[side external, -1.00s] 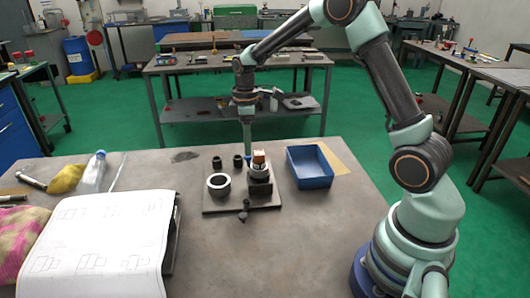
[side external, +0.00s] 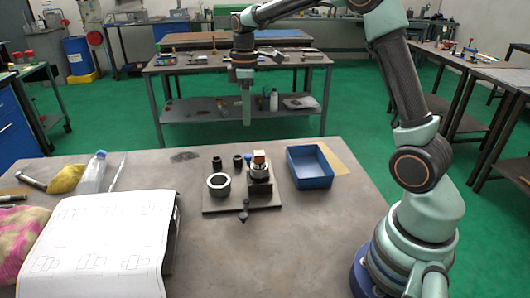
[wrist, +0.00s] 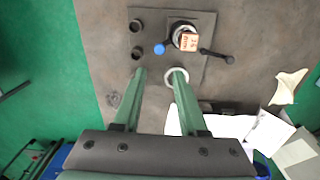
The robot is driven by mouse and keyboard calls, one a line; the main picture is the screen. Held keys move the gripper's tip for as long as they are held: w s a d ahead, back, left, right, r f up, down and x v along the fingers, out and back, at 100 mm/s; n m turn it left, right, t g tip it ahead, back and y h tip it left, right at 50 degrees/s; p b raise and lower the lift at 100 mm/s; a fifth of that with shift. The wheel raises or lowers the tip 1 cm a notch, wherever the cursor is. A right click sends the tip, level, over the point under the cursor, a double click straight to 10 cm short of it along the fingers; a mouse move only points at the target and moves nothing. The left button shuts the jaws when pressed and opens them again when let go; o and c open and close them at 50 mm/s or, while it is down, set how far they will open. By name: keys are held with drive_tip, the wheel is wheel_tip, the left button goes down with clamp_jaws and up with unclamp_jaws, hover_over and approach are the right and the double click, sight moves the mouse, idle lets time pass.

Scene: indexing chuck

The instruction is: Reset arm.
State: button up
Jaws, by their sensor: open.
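My gripper (side external: 246,112) hangs above the far side of the workbench, clear of everything. In the wrist view its two green fingers (wrist: 158,76) stand apart with nothing between them. Below it, the indexing chuck (side external: 260,174) stands on a dark base plate (side external: 235,203). A wooden-coloured block (side external: 259,157) with dark markings sits in the chuck; the block also shows in the wrist view (wrist: 189,42). A dark lever (side external: 244,211) sticks out at the plate's front edge. A pale ring (side external: 219,184) and two small dark cylinders (side external: 238,161) are on the plate's left part.
A blue tray (side external: 310,182) stands right of the plate and looks empty. Drawing sheets (side external: 100,240) cover the bench's front left. A clear bottle (side external: 93,172) and a yellow cloth (side external: 66,178) lie at the left. The bench's front middle is bare.

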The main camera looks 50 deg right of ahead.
drive_tip(key=s+a+r+m+t, duration=0.2)
drive_tip(key=s+a+m, duration=0.2)
drive_tip(key=s, duration=0.4)
drive_tip(key=s+a+r+m+t, duration=0.3)
drive_tip(key=s+a+m, duration=0.1)
drive_tip(key=s, duration=0.5)
drive_tip(key=shift+s+a+m+t, duration=0.15)
drive_tip(key=shift+a+m+t, duration=0.15)
drive_tip(key=shift+a, duration=0.1)
